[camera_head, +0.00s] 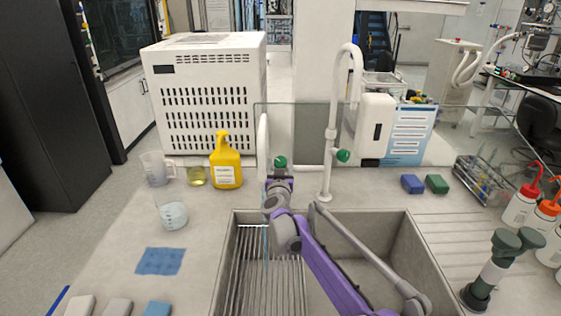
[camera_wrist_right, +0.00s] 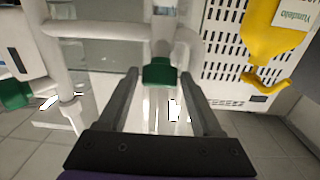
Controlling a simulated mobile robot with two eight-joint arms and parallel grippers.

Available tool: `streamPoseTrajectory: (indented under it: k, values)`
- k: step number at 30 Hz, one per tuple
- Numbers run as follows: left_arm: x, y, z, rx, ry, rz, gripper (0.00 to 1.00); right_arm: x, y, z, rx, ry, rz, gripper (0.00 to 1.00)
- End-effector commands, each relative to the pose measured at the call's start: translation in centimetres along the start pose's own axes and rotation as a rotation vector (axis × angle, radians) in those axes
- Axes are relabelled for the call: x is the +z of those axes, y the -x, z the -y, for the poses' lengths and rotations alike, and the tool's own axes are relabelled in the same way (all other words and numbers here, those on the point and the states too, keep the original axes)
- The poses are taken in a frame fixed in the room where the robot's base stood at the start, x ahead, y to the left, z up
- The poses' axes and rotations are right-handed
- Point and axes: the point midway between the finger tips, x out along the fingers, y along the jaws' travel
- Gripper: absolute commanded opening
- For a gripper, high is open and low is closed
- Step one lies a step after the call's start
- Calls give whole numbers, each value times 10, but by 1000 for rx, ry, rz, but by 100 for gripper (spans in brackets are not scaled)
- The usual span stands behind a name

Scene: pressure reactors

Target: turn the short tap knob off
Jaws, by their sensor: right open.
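The short white tap (camera_head: 263,140) stands behind the sink, with a green knob (camera_head: 280,161) on its right side. My right gripper (camera_head: 279,176) is just in front of this knob. In the right wrist view, the green knob (camera_wrist_right: 159,72) lies between the tips of my open right gripper (camera_wrist_right: 160,76), with a gap on each side. A thin pale blue streak shows below the short tap over the sink; I cannot tell for sure that it is water. The tall tap (camera_head: 330,130) has its own green knob (camera_head: 343,155). My left gripper is not in view.
The sink (camera_head: 405,250) has a drying rack (camera_head: 285,285) on its left. A yellow bottle (camera_head: 226,165) and beakers stand left of the taps. A blue sponge (camera_head: 412,184) and green sponge (camera_head: 437,184) lie at right. A glass screen stands behind the taps.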

Motion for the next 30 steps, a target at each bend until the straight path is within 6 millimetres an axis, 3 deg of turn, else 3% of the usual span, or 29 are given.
streamPoseTrajectory:
  k: [6, 17, 27, 30]
  values:
    - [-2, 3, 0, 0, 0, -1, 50, 0, -19, 0, 0, 1, 0, 66]
    - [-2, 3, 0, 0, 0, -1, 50, 0, -22, 0, 0, 0, 0, 65]
    - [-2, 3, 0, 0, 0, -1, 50, 0, -22, 0, 0, 0, 0, 4]
    - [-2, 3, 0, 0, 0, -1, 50, 0, -22, 0, 0, -1, 0, 0]
